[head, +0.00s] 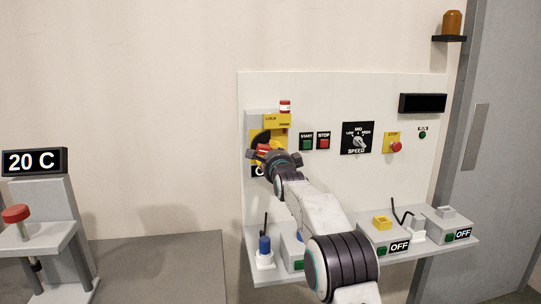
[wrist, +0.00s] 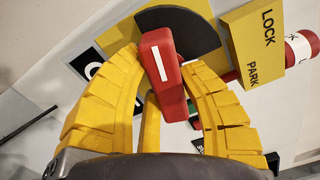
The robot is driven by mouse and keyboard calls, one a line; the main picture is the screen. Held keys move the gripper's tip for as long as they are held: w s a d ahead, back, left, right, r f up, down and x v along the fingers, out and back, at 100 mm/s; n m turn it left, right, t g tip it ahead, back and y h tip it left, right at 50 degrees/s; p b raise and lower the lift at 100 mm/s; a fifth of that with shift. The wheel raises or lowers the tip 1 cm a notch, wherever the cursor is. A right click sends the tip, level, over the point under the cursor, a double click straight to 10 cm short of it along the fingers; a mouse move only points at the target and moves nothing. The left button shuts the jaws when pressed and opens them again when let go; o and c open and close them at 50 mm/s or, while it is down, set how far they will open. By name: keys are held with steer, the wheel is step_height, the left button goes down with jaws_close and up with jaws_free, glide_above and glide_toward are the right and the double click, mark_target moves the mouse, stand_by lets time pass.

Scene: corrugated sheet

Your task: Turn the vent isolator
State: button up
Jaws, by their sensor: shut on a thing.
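The isolator's red handle (wrist: 160,62), marked with a white bar, sits between the two yellow fingers of my gripper (wrist: 163,80) in the wrist view. My gripper is shut on it. Behind the handle is a black disc plate (wrist: 184,24) on a yellow ground. In the head view my gripper (head: 266,153) covers most of the isolator, and only a bit of the red handle (head: 263,147) shows. A yellow LOCK/PARK block (head: 277,120) sits above it, with a red-and-white cylinder (head: 285,106) on top. The label below the isolator is mostly hidden.
A shelf below holds switch boxes (head: 385,235) marked OFF. A stand with a red knob (head: 15,213) is at left.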

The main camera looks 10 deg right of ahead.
steer(key=m, duration=0.6)
steer(key=shift+a+r+m+b, duration=0.15)
steer(key=shift+m+b, duration=0.15)
steer(key=shift+b, duration=0.05)
steer(key=m, duration=0.6)
steer(key=shift+r, duration=0.2)
steer(key=shift+m, duration=0.5)
steer(key=o, duration=1.2)
steer(key=shift+s, duration=0.1)
steer(key=s, duration=1.1)
steer(key=shift+s, duration=0.35)
